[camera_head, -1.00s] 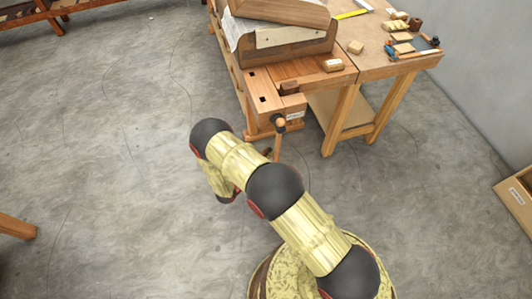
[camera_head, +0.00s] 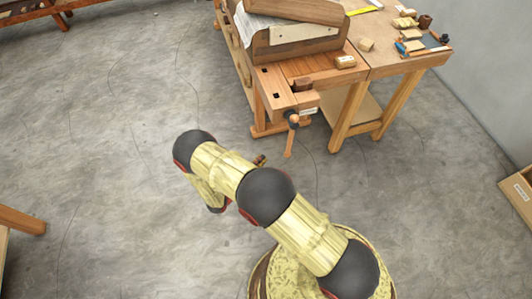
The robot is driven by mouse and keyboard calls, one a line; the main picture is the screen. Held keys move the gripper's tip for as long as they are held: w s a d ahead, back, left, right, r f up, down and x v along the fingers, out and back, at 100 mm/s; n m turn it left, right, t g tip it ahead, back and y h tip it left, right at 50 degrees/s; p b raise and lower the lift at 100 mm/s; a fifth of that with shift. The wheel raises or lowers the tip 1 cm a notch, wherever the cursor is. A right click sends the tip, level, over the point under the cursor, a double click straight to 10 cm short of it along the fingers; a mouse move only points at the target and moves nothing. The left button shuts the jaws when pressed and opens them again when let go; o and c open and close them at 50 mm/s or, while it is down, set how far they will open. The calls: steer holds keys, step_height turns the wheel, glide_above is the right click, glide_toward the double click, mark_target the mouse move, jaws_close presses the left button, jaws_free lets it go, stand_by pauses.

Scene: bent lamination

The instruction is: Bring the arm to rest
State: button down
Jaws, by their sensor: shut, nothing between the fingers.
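My arm (camera_head: 225,170) reaches from my base at the lower right up and left over bare floor, in yellow links with dark round joints. It bends at the far dark joint (camera_head: 193,150), and a short link folds down behind it to another dark joint (camera_head: 218,205). My gripper cannot be made out in this view. A small brown piece (camera_head: 260,160) shows just behind the arm; I cannot tell what it is.
A wooden workbench (camera_head: 310,65) with a front vise (camera_head: 290,110) stands beyond the arm, carrying a large curved wooden form (camera_head: 300,35). A side table (camera_head: 400,65) holds small blocks and tools. A box (camera_head: 518,192) is at right.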

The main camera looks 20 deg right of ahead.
steer(key=shift+v, duration=1.45)
steer(key=shift+f, duration=0.15)
